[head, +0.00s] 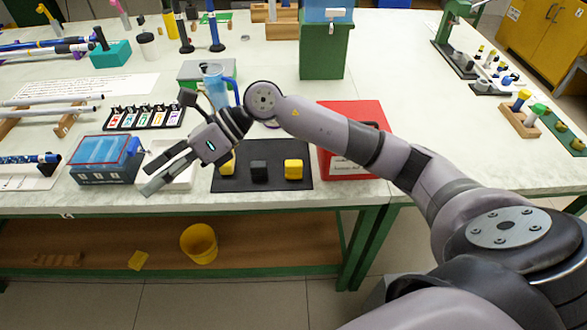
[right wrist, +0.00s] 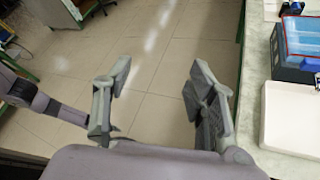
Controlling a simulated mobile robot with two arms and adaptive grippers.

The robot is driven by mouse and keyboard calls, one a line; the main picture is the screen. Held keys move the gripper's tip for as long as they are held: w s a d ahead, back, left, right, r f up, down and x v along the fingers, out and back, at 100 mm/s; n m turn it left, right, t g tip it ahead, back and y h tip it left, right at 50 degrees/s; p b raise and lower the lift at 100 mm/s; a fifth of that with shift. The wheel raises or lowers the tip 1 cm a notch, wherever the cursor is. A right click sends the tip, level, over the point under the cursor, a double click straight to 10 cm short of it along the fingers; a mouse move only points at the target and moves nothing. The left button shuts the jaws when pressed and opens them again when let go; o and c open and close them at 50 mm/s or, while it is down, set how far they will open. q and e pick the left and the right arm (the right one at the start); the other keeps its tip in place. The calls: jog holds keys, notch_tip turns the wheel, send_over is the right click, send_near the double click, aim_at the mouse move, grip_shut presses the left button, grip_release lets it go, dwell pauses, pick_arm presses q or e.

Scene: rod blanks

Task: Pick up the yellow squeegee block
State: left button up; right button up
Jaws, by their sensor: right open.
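On the black mat (head: 273,151) near the table's front edge lie a yellow block (head: 293,169), a black block (head: 259,171) and another yellow block (head: 228,165) partly hidden behind my right gripper. I cannot tell which yellow one is the squeegee block. My right gripper (head: 149,178) is open and empty, left of the mat, its fingers pointing left and down. In the right wrist view the open fingers (right wrist: 160,78) have only floor between them.
A blue-lidded box (head: 105,177) and a white tray (head: 180,178) are near the right gripper. A red bin (head: 352,112) stands right of the mat, with a blue pitcher (head: 213,88) behind.

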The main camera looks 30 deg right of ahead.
jog(key=w+d+f+n+h, duration=0.1)
jog(key=w+d+f+h, duration=0.15)
jog(key=d, duration=0.35)
jog(key=w+d+f+n+h, duration=0.1)
jog(key=d+f+h, duration=0.1)
jog(key=d+h, duration=0.25)
notch_tip(320, 180, up, 3)
jog(key=m+g+h, duration=0.1)
jog(key=m+h, duration=0.1)
jog(key=h, duration=0.5)
send_over(294, 163)
jog(key=f, duration=0.4)
jog(key=f+p, duration=0.1)
jog(key=f, duration=0.3)
jog(key=f+p, duration=0.1)
jog(key=f, duration=0.2)
jog(key=shift+w+f, duration=0.25)
jog(key=shift+f, duration=0.15)
jog(key=f, duration=0.1)
jog(key=f+p, duration=0.1)
jog(key=f, duration=0.2)
jog(key=shift+s+f+p, duration=0.25)
jog(key=shift+f+p, duration=0.05)
jog(key=shift+p, duration=0.05)
jog(key=shift+f, duration=0.55)
jog(key=shift+c, duration=0.6)
grip_shut()
jog(key=shift+r, duration=0.15)
